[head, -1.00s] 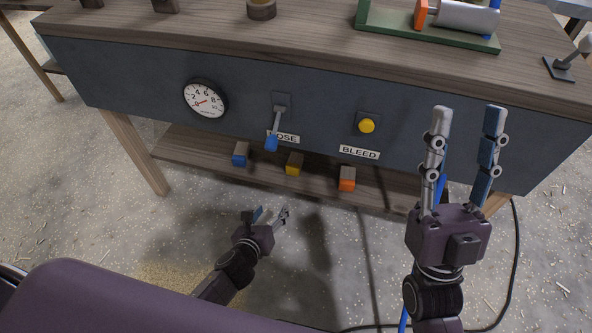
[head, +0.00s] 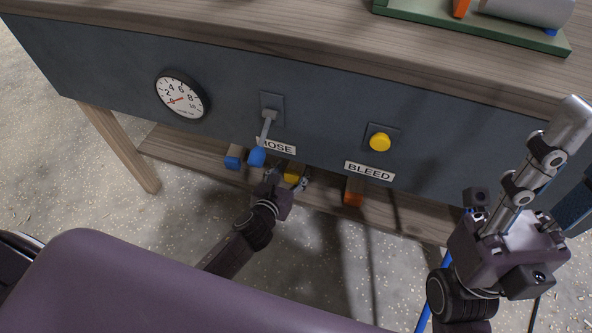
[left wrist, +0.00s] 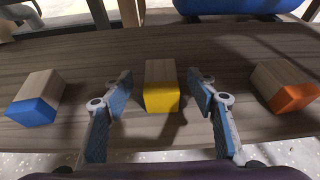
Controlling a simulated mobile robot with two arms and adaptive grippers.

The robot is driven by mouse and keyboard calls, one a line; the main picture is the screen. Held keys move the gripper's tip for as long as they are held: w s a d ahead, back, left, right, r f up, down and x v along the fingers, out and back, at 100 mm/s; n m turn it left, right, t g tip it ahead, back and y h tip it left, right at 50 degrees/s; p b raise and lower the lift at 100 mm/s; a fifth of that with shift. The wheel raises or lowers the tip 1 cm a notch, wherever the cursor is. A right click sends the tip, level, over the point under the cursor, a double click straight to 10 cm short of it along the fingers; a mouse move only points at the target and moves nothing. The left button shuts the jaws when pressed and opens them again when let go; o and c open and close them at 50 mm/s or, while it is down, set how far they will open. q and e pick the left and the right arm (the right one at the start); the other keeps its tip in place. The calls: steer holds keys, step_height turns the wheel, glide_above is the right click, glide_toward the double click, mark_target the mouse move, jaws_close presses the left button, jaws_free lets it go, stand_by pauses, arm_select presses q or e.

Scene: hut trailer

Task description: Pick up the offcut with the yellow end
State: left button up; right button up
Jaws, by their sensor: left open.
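The offcut with the yellow end (left wrist: 161,88) lies on the lower wooden shelf, its yellow end facing me. It also shows in the head view (head: 293,176), partly hidden by my left gripper. My left gripper (left wrist: 160,82) is open, with one finger on each side of this offcut in the left wrist view. Gaps show between the fingers and the wood. In the head view my left gripper (head: 287,180) is at the shelf's front edge. My right gripper (head: 575,155) is raised at the right, its fingers apart, and part of it is cut off by the frame edge.
A blue-ended offcut (left wrist: 37,99) lies left and an orange-ended one (left wrist: 285,85) right on the shelf (left wrist: 220,47). Above hang a panel with a gauge (head: 180,97), a blue-tipped lever (head: 264,138) and a yellow button (head: 380,142). A green tray (head: 480,25) stands on the bench top.

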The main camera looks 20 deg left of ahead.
mark_target(294, 169)
arm_select(q)
steer(key=b+x, duration=0.2)
steer(key=x, duration=0.2)
steer(key=shift+w+f, duration=0.1)
steer(key=shift+f, duration=0.2)
steer(key=c, duration=1.2)
